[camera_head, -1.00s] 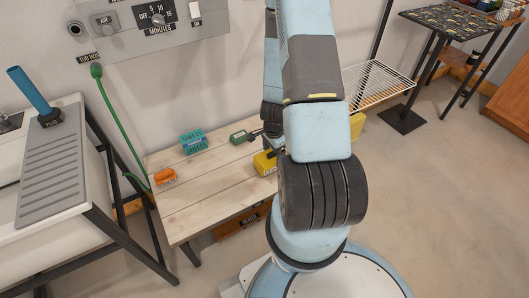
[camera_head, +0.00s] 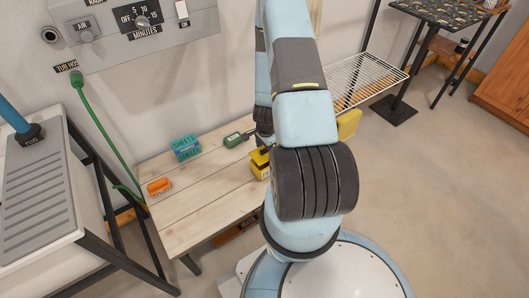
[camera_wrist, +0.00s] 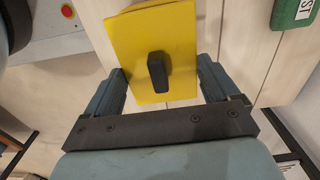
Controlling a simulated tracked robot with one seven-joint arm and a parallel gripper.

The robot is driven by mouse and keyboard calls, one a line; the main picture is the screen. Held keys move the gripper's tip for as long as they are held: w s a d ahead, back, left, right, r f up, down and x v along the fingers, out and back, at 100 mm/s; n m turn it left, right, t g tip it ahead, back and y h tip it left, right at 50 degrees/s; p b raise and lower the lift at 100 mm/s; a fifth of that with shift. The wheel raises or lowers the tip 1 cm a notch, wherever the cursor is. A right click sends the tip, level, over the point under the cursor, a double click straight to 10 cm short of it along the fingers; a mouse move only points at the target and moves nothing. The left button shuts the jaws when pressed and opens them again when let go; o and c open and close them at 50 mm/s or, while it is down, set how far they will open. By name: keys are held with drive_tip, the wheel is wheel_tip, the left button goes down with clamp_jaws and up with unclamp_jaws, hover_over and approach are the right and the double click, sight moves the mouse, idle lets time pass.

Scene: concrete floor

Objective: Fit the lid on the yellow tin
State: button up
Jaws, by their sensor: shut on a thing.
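A yellow lid with a black knob (camera_wrist: 134,32) fills the upper middle of the wrist view. My gripper (camera_wrist: 162,78) is shut on it, with one finger at each side edge and the knob between them. In the head view the yellow tin (camera_head: 263,172) is at the right end of the wooden bench, partly hidden behind my arm. The lid and fingertips are hard to make out there. The wrist view does not show the tin clearly below the lid, so I cannot tell whether they touch.
The wooden bench (camera_head: 205,208) bears a teal box (camera_head: 186,147), an orange item (camera_head: 159,186) and a green box (camera_head: 233,139). The green box is also at the wrist view's upper right (camera_wrist: 292,12). A tub (camera_head: 40,225) stands left, a wire shelf (camera_head: 365,80) right.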

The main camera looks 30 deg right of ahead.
sight(266, 152)
drive_tip(key=shift+s+f, duration=0.1)
drive_tip(key=shift+f, duration=1.2)
drive_tip(key=shift+f, duration=0.5)
drive_tip(key=o, duration=0.8)
